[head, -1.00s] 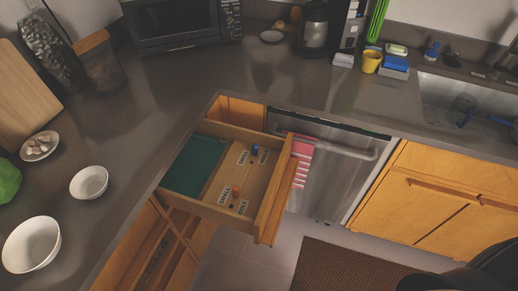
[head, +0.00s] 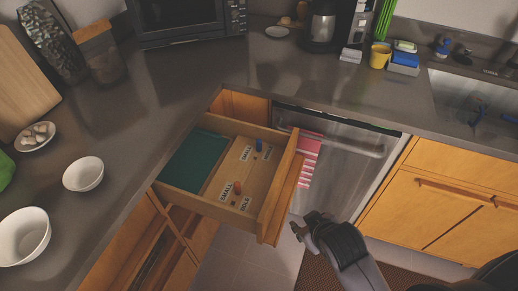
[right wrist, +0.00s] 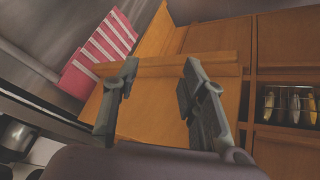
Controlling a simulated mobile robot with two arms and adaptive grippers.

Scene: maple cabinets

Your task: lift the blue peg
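The blue peg (head: 258,145) stands upright at the far side of the open drawer (head: 212,208) in the head view, near small printed labels. An orange-red peg (head: 237,186) stands nearer in the same drawer. My right gripper (head: 303,228) is below and to the right of the drawer front, apart from both pegs. In the right wrist view my right gripper (right wrist: 157,88) has its two fingers spread with nothing between them, facing the wooden drawer front. The pegs do not show in that view. My left gripper is not in view.
A red striped towel (head: 310,158) hangs on the dishwasher handle (head: 350,146) right beside the drawer; it also shows in the right wrist view (right wrist: 100,45). White bowls (head: 83,174) stand on the left counter. A green panel (head: 198,160) fills the drawer's left part.

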